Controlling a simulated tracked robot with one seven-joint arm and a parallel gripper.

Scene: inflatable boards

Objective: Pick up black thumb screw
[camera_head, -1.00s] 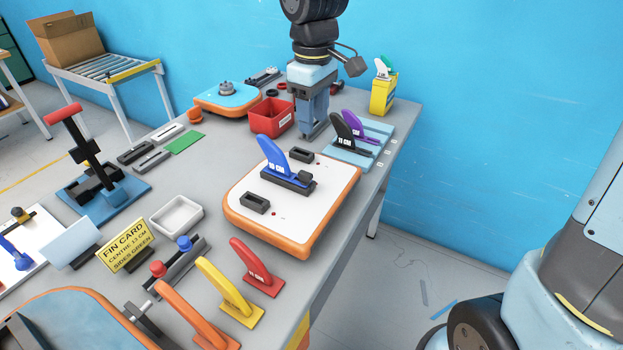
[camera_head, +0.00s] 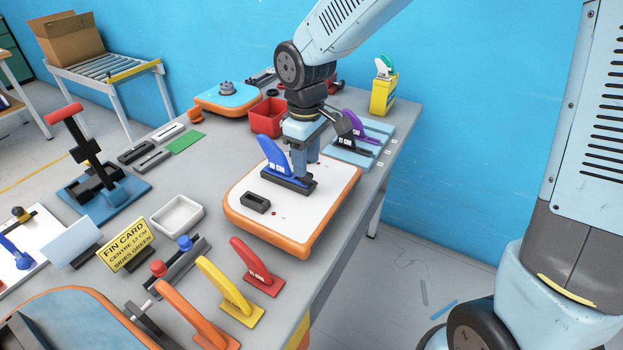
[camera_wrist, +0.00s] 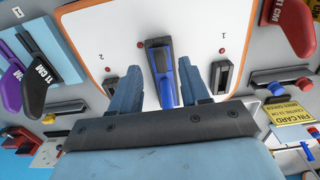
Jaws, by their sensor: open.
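I cannot pick out the black thumb screw with certainty. A small dark round piece (camera_head: 272,93) lies on the table behind the red bin, too small to identify. A black knob (camera_head: 17,211) shows on the white board at the far left. My gripper (camera_head: 306,172) is open and points down over the white board with orange edge (camera_head: 250,228). The blue fin (camera_head: 272,155) stands in its black base on that board, close by the gripper. In the wrist view the blue fin (camera_wrist: 163,83) appears between the two fingers; contact is not visible.
Two small black fin boxes lie on the board; one (camera_head: 255,202) is clear in the head view. The red bin (camera_head: 268,115) is behind my gripper. Purple and black fins (camera_head: 358,132) stand on a blue plate at right. Red, yellow and orange fins (camera_head: 258,268) stand in front.

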